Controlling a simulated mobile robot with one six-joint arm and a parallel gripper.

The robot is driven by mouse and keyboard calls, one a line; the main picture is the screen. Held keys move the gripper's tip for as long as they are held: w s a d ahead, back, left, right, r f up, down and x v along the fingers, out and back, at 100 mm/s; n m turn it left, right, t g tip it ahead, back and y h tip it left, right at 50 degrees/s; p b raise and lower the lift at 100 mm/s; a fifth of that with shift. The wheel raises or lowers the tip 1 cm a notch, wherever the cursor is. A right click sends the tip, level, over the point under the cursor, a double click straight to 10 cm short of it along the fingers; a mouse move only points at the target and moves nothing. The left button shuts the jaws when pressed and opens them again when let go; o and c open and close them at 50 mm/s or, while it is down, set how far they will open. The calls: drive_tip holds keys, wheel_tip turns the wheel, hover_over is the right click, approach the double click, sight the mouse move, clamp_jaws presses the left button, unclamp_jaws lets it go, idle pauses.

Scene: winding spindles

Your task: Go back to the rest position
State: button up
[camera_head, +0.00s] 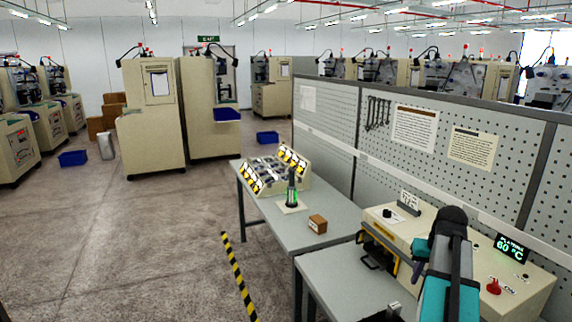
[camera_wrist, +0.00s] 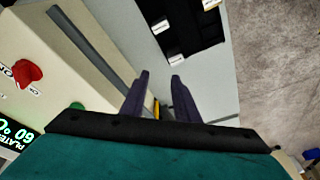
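My gripper (camera_wrist: 158,82) shows in the wrist view with its two dark fingers apart and nothing visible between them. It is over the cream machine (camera_wrist: 75,60) and the grey table (camera_wrist: 215,88) beside it. In the head view my teal and black arm (camera_head: 447,280) stands in front of the cream machine (camera_head: 525,287), whose display (camera_head: 510,248) reads 60 °C. A dark spindle (camera_head: 292,188) with a green lower part stands upright on a pale base on the grey table (camera_head: 334,208).
A rack (camera_head: 272,168) with yellow-black edges and a small brown block (camera_head: 317,224) are on the table. A pegboard partition (camera_head: 330,120) runs along its right. A striped floor line (camera_head: 238,275) lies left of it. The floor (camera_head: 130,240) farther left is clear.

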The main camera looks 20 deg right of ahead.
drive_tip(key=w+a+f+n, duration=0.1)
drive_tip(key=w+a+f, duration=0.2)
drive_tip(key=a+f, duration=0.3)
drive_tip(key=w+a+f+n+g+y, duration=0.1)
drive_tip(key=w+a+f, duration=0.25)
drive_tip(key=a, duration=0.55)
drive_tip(key=w+a+f+n, duration=0.1)
drive_tip(key=w+a+f, duration=0.1)
drive_tip(key=a+f, duration=0.45)
drive_tip(key=s+a+f+n+g, duration=0.1)
drive_tip(key=a+f, duration=0.4)
drive_tip(key=a, duration=0.3)
drive_tip(key=s+a+f+n, duration=0.15)
drive_tip(key=a+f, duration=0.25)
drive_tip(key=a, duration=0.4)
drive_tip(key=s+a+f+n+g, duration=0.1)
drive_tip(key=a+f, duration=0.4)
drive_tip(key=a, duration=0.3)
drive_tip(key=s+f+g+b, duration=0.2)
drive_tip(key=s+f+b, duration=0.5)
drive_tip(key=s+f, duration=0.6)
drive_tip(key=s+f+g+b, duration=0.3)
drive_tip(key=s+f+b, duration=0.3)
drive_tip(key=s+f, duration=0.7)
wheel_tip(320, 180, down, 6)
drive_tip(key=shift+s+a+r+b, duration=0.1)
drive_tip(key=shift+s+a+b, duration=0.2)
drive_tip(key=shift+b, duration=0.1)
drive_tip(key=shift+w, duration=0.1)
